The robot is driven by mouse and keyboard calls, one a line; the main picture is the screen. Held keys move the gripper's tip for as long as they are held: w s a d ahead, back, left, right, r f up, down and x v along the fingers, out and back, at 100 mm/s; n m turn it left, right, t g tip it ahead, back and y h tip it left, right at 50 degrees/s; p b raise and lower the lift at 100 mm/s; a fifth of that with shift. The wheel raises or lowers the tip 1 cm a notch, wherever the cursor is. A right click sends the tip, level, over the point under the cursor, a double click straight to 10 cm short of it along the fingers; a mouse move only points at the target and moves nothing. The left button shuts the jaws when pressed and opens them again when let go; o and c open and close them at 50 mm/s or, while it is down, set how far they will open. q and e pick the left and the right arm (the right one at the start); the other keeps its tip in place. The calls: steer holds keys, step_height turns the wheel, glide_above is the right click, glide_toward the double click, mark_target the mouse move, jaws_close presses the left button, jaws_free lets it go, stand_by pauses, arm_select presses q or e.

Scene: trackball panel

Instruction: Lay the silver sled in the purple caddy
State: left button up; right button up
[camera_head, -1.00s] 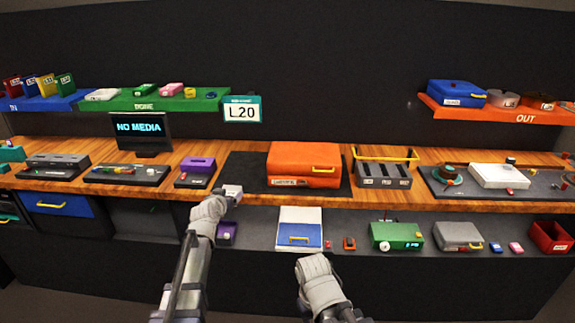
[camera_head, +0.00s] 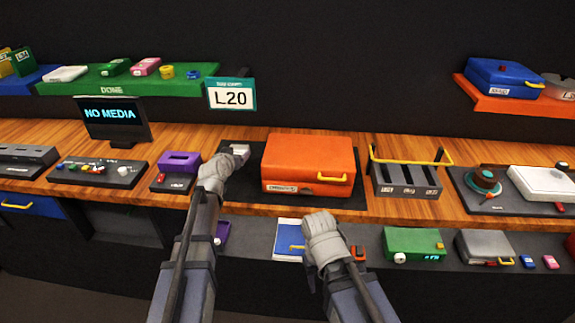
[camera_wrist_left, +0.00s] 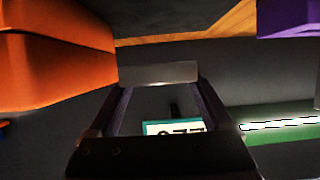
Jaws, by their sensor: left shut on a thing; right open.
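My left gripper (camera_head: 233,160) is shut on a small pale block, the silver sled (camera_head: 240,149). It holds the sled over the dark mat, just left of the orange box. In the left wrist view the sled (camera_wrist_left: 158,72) is a grey bar across the fingertips. A purple open-topped holder, seemingly the purple caddy (camera_head: 180,162), stands on the counter left of the gripper. A purple corner (camera_wrist_left: 285,18) shows in the wrist view. Another purple item (camera_head: 222,232) sits on the lower shelf, partly hidden by my left arm. My right gripper (camera_head: 320,228) is open and empty before the lower shelf.
The orange box (camera_head: 308,165) with a yellow handle stands on the dark mat (camera_head: 345,197). A slotted grey rack (camera_head: 405,180) is right of it. A control board (camera_head: 98,172) lies left of the purple holder. The L20 sign (camera_head: 232,96) hangs above.

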mark_target(242, 181)
arm_select(q)
steer(key=shift+s+d+r+p, duration=0.4)
steer(key=shift+d+r, duration=0.25)
steer(key=shift+d, duration=0.05)
step_height(242, 181, down, 10)
steer(key=b, duration=1)
steer(key=shift+f, duration=0.25)
steer(key=shift+r, duration=0.15)
steer(key=o, duration=1)
steer(key=shift+f, duration=0.2)
steer(key=shift+o, duration=1.3)
steer(key=shift+r, duration=0.1)
